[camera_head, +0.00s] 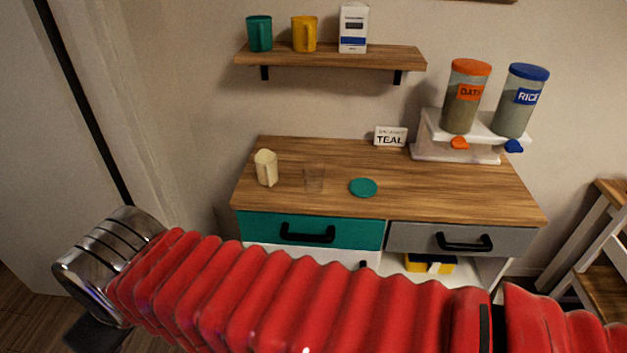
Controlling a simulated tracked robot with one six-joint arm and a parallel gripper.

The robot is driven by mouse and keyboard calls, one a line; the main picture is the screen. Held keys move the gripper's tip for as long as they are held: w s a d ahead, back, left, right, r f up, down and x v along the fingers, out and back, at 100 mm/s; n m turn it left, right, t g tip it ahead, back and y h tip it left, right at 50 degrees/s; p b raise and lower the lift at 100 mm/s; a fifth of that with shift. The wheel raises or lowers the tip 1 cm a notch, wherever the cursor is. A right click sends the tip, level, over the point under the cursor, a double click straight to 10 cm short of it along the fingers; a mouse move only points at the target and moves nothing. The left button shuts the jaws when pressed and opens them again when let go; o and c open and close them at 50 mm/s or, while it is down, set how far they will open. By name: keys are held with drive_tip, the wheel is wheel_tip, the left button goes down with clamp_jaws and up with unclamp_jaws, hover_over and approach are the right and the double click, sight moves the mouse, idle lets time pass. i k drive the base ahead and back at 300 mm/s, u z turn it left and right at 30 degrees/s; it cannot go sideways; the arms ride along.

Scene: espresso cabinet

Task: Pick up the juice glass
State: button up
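A clear, see-through glass (314,178), which looks like the juice glass, stands upright on the wooden cabinet top (440,185). It is between a cream mug (266,168) on its left and a round teal coaster (363,187) on its right. My red arm crosses the lower picture, with its silver wrist at the left. A dark part of my gripper (95,335) shows below the wrist, at the lower left, well away from the glass. Its fingers cannot be made out, nor whether they hold anything.
A small sign reading TEAL (390,137) and a white stand (455,152) with two dispensers are at the back right. A shelf (330,57) above holds two mugs and a box. Teal (260,228) and grey (415,238) drawers are shut. The cabinet top's front right is clear.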

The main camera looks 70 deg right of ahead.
sight(314, 177)
drive_tip(key=i, duration=0.9)
drive_tip(key=z, duration=1.4)
